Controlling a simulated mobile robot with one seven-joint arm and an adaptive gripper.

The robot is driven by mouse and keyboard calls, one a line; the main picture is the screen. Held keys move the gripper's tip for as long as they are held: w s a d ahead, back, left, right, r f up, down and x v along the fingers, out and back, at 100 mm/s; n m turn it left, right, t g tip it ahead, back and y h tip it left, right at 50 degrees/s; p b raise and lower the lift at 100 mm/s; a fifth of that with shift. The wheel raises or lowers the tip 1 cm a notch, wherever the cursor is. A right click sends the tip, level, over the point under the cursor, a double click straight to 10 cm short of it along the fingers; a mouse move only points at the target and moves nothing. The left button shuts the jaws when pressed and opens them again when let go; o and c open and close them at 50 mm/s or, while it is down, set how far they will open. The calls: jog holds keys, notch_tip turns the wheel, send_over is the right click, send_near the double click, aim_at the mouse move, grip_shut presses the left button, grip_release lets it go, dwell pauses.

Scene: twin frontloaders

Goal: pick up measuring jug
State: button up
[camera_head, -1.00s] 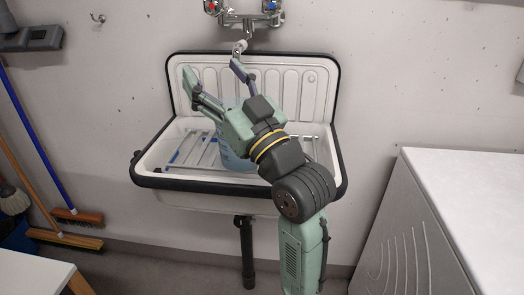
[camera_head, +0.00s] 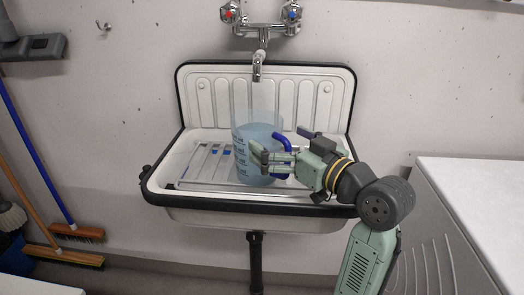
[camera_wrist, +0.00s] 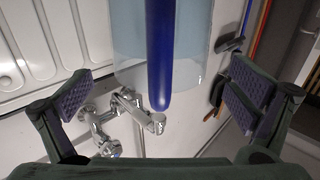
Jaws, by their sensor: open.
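The measuring jug (camera_head: 257,150) is a clear, bluish cylinder with dark markings and a blue handle (camera_head: 284,152) on its right side. It stands upright on the rack in the white sink. My gripper (camera_head: 283,148) is open at the handle side of the jug, with one finger in front of the jug's lower right part and the other behind the handle. In the wrist view the blue handle (camera_wrist: 160,50) stands between the two spread fingers, clear of both pads, with the jug body (camera_wrist: 127,45) behind it.
The white sink (camera_head: 186,200) has a dark rim and a metal rack (camera_head: 203,165). A tap (camera_head: 258,65) hangs on the wall above the jug. A white-topped cabinet (camera_head: 480,185) stands at right. Brooms (camera_head: 75,232) lean at left.

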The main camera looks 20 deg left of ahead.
jog(key=p+x, duration=0.1)
jog(key=x, duration=0.3)
jog(key=shift+w+a+r, duration=0.1)
jog(key=shift+r, duration=0.05)
jog(key=shift+c, duration=0.4)
jog(key=shift+r, duration=0.1)
jog(key=c, duration=1.6)
jog(key=shift+o, duration=0.2)
jog(key=shift+r, duration=0.1)
